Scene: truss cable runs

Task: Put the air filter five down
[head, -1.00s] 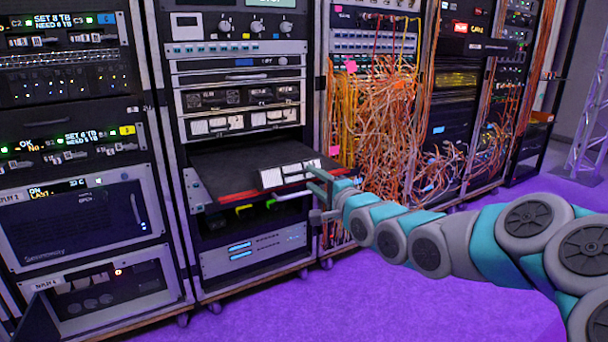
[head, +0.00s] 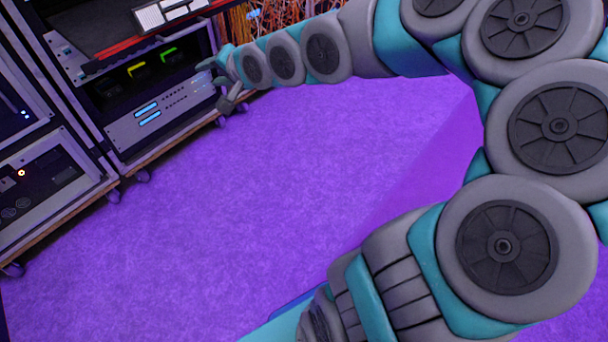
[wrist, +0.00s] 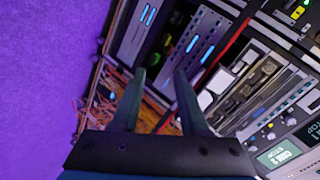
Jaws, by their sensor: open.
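A white, segmented block (head: 170,12) rests at the front edge of a dark pulled-out shelf (head: 85,18) in the head view, cut by the top of the picture. It may be the air filter; no label on it is readable. My gripper (head: 217,78) is at the rack's front, below and to the right of the block, apart from it. In the wrist view my gripper (wrist: 160,73) has its two fingers spread with nothing between them. A white block (wrist: 218,82) shows just right of the fingers there, beside the shelf's red edge.
A grey rack unit with blue lights (head: 160,113) sits low in the rack, under yellow and green handles (head: 150,62). Orange cables (head: 270,15) hang behind my arm. The purple floor (head: 240,200) in front of the racks is clear. Casters stand along the rack bottoms.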

